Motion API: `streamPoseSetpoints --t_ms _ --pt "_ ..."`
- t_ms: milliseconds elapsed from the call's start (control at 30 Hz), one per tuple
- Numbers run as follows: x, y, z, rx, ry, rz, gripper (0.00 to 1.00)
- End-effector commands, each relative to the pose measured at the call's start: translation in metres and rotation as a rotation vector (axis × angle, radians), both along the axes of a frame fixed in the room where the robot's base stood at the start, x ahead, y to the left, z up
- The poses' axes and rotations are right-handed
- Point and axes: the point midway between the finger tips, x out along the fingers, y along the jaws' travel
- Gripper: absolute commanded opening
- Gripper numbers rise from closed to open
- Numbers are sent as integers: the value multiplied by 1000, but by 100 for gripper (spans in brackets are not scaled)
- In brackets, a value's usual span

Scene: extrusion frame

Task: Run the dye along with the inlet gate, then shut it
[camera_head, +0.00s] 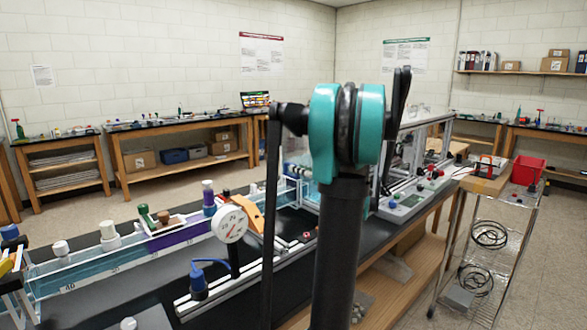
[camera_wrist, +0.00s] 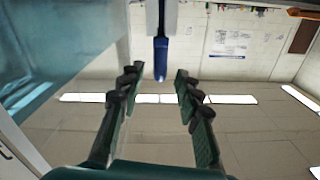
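A clear water channel (camera_head: 85,278) with marked numbers runs along the black bench. A purple stretch (camera_head: 180,236) colours part of it, and a purple container with a pale cap (camera_head: 208,197) stands at its far side. I cannot tell which part is the inlet gate. My gripper (camera_wrist: 158,82) shows in the wrist view with its two dark green fingers spread and nothing between them. A blue rod-like handle (camera_wrist: 161,58) hangs from a pale part just beyond the fingertips, roughly midway between them, apart from both. My arm hides the gripper in the head view.
A white dial gauge (camera_head: 230,223) and a blue fitting with a hose (camera_head: 198,282) stand beside the channel. A control box (camera_head: 405,203) sits on the bench behind my arm. A wire cart (camera_head: 485,235) with a red bin (camera_head: 527,171) stands at right. Open floor lies behind the bench.

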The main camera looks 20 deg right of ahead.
Motion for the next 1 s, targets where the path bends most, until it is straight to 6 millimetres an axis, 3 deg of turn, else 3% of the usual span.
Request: streamPoseSetpoints --t_ms 200,400,1000 --pt "-40 -16 0 0 1 -3 34" --pt "-59 -22 0 0 0 -1 34" --pt "-62 -23 0 0 1 1 34"
